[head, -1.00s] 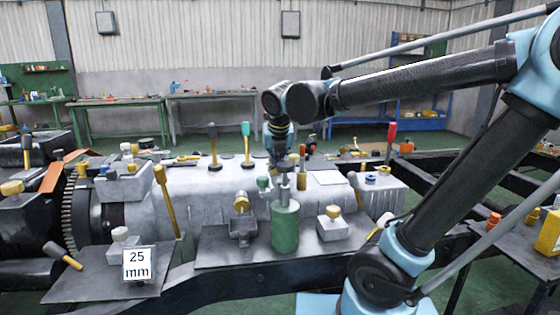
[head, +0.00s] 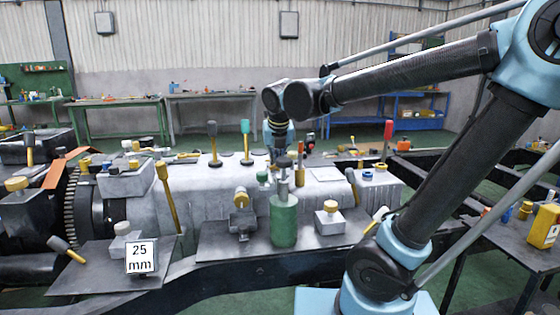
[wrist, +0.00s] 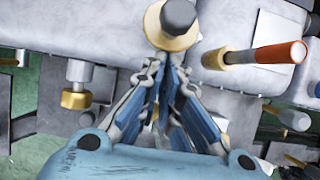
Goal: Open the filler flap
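I cannot tell for certain which part is the filler flap. My gripper (head: 281,160) points down over the grey machine housing (head: 235,190), its tips partly hidden behind the stem of a green cylinder (head: 284,222) in the head view. In the wrist view my gripper (wrist: 170,62) has its fingers drawn together at the tips, with nothing visible between them. Just past the tips is a dark knob on a pale yellow collar (wrist: 168,38). Contact with it cannot be told. An orange handle with a brass-coloured base (wrist: 265,54) lies to the right.
A brass-capped fitting (wrist: 77,92) is at left in the wrist view. Upright levers, including a teal-topped one (head: 246,142) and a red-topped one (head: 388,145), stand on the housing. A "25 mm" sign (head: 141,258) stands at front left. A side table (head: 500,233) is at right.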

